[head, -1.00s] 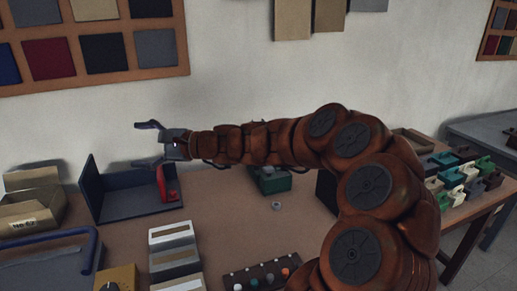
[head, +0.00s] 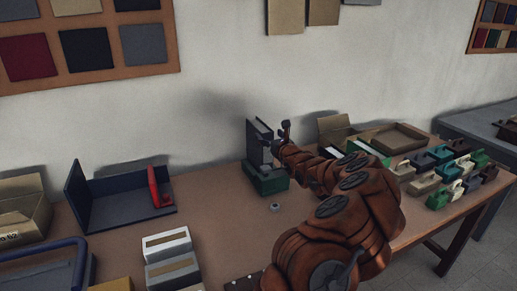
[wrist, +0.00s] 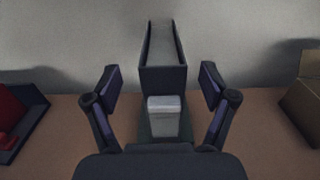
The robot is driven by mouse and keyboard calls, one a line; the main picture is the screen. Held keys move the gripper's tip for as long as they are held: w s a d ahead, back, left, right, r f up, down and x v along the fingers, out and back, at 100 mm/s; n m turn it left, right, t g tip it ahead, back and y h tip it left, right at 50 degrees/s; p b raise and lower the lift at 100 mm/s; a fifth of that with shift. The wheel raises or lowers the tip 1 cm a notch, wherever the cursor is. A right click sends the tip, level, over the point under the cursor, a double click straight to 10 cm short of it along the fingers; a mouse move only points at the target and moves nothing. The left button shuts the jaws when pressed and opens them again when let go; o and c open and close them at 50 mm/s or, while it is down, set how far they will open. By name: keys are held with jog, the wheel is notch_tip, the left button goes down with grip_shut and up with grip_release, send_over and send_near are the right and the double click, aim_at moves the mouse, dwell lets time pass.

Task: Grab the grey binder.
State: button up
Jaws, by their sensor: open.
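The grey binder (head: 258,136) stands upright at the back of the table near the wall, at a green base (head: 267,180). In the wrist view the binder (wrist: 163,78) is straight ahead, with a pale grey block (wrist: 166,116) in front of its lower part. The green base shows beneath that block. My gripper (wrist: 158,82) is open, with one finger on each side of the binder's line and a gap on both sides. In the head view my gripper (head: 276,142) is close to the binder and partly covers it. Whether the fingertips reach past its near face is unclear.
A dark open cover with a red piece (head: 158,186) lies to the left. Grey boxes (head: 168,250) stand at the front. An open cardboard box (head: 338,128) and a cardboard tray (head: 397,138) are at the back right, beside several small coloured blocks. A small ring (head: 275,207) lies before the green base.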

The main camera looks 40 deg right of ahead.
aim_at(262, 127)
jog(key=shift+p+x, duration=0.95)
jog(key=shift+x, duration=1.05)
jog(key=shift+w+d+f+p, duration=0.1)
jog(key=shift+w+d+p, duration=0.3)
jog(key=shift+w, duration=0.2)
jog(key=shift+x, duration=0.95)
grip_shut()
